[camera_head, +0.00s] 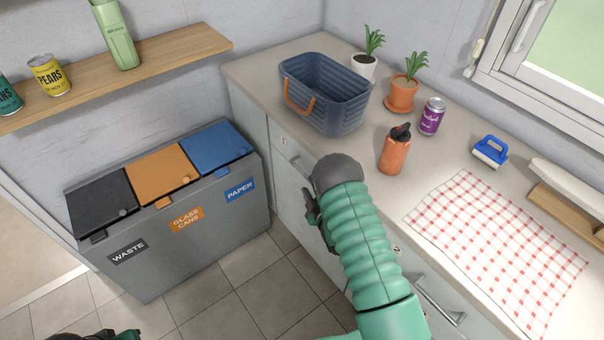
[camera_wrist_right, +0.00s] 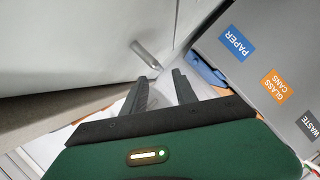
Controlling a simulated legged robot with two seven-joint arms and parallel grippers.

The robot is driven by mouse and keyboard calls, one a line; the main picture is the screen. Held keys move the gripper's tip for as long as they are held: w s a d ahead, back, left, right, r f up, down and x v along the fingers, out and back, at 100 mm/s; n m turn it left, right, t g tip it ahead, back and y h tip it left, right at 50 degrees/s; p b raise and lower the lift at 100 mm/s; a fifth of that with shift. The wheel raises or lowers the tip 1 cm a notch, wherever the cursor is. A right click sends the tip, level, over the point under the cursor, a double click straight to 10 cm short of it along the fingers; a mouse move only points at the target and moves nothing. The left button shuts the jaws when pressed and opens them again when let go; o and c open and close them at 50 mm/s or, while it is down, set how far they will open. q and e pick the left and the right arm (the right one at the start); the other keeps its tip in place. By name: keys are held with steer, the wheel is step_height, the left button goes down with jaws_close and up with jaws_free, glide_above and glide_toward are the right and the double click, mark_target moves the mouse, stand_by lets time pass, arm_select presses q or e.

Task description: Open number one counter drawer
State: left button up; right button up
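The counter has white drawer fronts with small number tags. One drawer front (camera_head: 283,144) is at the left, below the blue basket, with a grey bar handle (camera_head: 300,165); its number is too small to read surely. A second drawer handle (camera_head: 440,300) is at the lower right. My right gripper (camera_head: 312,208) is beside the counter front, partly hidden by my arm. In the right wrist view, my right gripper (camera_wrist_right: 158,78) is open and empty, with a metal handle (camera_wrist_right: 147,54) just ahead of its fingertips. A green and dark part of my left arm shows at the bottom left.
A grey recycling bin unit (camera_head: 160,240) stands left of the counter. On the counter are a blue basket (camera_head: 335,100), an orange bottle (camera_head: 394,152), a purple can (camera_head: 431,116) and a checked cloth (camera_head: 500,245). Tiled floor is clear between bins and counter.

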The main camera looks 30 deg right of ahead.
mark_target(303, 174)
steer(key=x, duration=0.8)
steer(key=shift+w+d, duration=0.25)
steer(key=shift+d, duration=0.05)
steer(key=shift+a, duration=0.1)
steer(key=shift+c, duration=0.6)
jaws_close()
steer(key=shift+s+f, duration=0.1)
steer(key=shift+s, duration=0.05)
